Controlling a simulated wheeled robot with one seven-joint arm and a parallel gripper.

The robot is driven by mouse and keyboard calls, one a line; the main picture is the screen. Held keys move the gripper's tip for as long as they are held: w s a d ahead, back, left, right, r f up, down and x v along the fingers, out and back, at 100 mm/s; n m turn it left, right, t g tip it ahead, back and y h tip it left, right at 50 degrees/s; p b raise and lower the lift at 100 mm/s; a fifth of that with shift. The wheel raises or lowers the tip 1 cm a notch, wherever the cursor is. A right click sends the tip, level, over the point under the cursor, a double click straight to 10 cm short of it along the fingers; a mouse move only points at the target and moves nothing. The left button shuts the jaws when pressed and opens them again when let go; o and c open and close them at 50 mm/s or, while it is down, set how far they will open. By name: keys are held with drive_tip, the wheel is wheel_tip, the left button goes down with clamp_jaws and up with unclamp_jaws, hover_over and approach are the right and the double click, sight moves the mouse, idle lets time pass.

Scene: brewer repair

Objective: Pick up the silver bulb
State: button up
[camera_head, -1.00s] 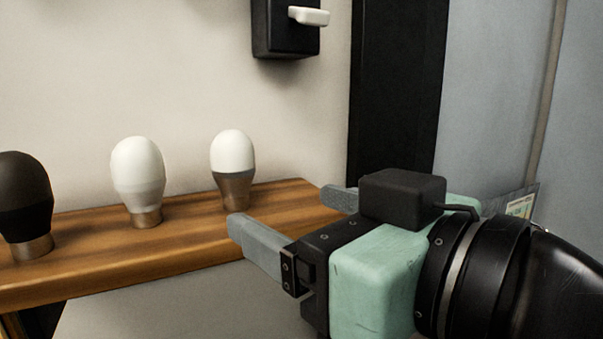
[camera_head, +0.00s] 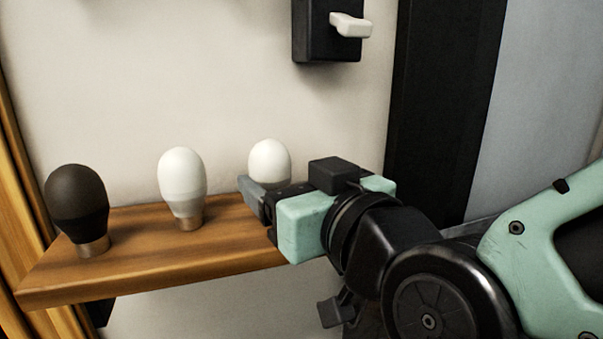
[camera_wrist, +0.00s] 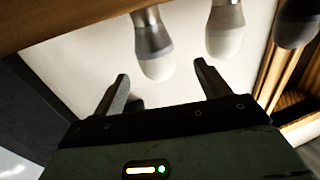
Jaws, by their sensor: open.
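The silver bulb (camera_head: 270,163) stands upright at the right end of the wooden shelf. It has a white globe and a silver-grey collar; its lower part is hidden behind my gripper in the head view. My gripper (camera_head: 259,190) is open at this bulb. In the wrist view, which looks upside down, the silver bulb (camera_wrist: 154,55) shows between the two spread fingertips of my gripper (camera_wrist: 160,70), with its globe toward the palm. I cannot tell whether a finger touches it.
An all-white bulb (camera_head: 181,185) stands to the left on the shelf (camera_head: 150,270), and a dark bulb (camera_head: 77,205) farther left. A black wall box with a white lever (camera_head: 330,32) is above. The wall is close behind the bulbs.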

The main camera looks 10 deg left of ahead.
sight(280, 174)
drive_tip(key=p+x, duration=0.3)
drive_tip(key=x, duration=0.2)
drive_tip(key=shift+w+d, duration=0.1)
drive_tip(key=shift+d, duration=0.1)
drive_tip(key=shift+w+a+f, duration=0.2)
drive_tip(key=shift+w+a, duration=0.1)
drive_tip(key=shift+w, duration=0.05)
drive_tip(key=c, duration=1.1)
